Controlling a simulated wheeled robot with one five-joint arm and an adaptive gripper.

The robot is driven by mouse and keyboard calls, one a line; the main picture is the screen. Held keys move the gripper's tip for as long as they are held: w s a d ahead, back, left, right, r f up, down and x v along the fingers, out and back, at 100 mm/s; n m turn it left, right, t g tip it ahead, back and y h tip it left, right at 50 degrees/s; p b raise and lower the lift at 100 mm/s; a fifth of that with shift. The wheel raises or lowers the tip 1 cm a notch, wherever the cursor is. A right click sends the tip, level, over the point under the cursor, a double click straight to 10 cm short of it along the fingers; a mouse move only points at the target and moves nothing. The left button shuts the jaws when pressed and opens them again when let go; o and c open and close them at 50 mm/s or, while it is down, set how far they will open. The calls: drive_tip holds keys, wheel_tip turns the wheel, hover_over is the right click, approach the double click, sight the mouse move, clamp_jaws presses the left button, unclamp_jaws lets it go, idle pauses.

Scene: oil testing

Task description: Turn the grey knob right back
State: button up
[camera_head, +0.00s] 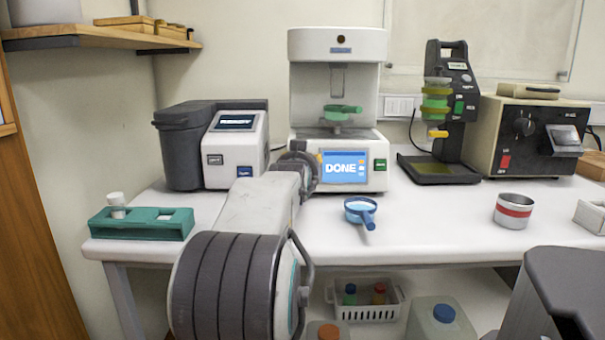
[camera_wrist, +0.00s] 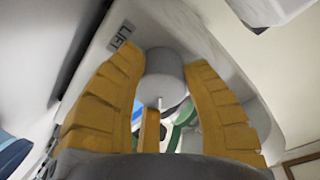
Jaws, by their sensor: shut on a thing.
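The grey knob (camera_wrist: 162,76) is a short cylinder on a white machine face in the wrist view, beside a label reading LIFT (camera_wrist: 122,36). A thin white mark shows on its near rim. My gripper (camera_wrist: 166,64) has its yellow fingers closed around the knob, touching it on both sides. In the head view my arm hides the knob, and my gripper (camera_head: 317,162) is at the front left of the white machine (camera_head: 337,45). That machine's blue screen (camera_head: 345,167) reads DONE, with a green button (camera_head: 380,165) to its right.
A blue-handled dish (camera_head: 361,211) lies on the white bench, with a red-banded cup (camera_head: 513,211) farther right. A grey-white device (camera_head: 236,150) stands left. A teal rack (camera_head: 140,224) is at the left edge. A black stand (camera_head: 450,110) is right. Bench space between dish and cup is clear.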

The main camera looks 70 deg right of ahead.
drive_tip(key=shift+r, duration=0.4)
drive_tip(key=o, duration=0.8)
drive_tip(key=shift+d, duration=0.1)
drive_tip(key=o, duration=0.4)
drive_tip(key=shift+f, duration=0.25)
drive_tip(key=v, duration=1.2)
drive_tip(key=shift+w, duration=0.1)
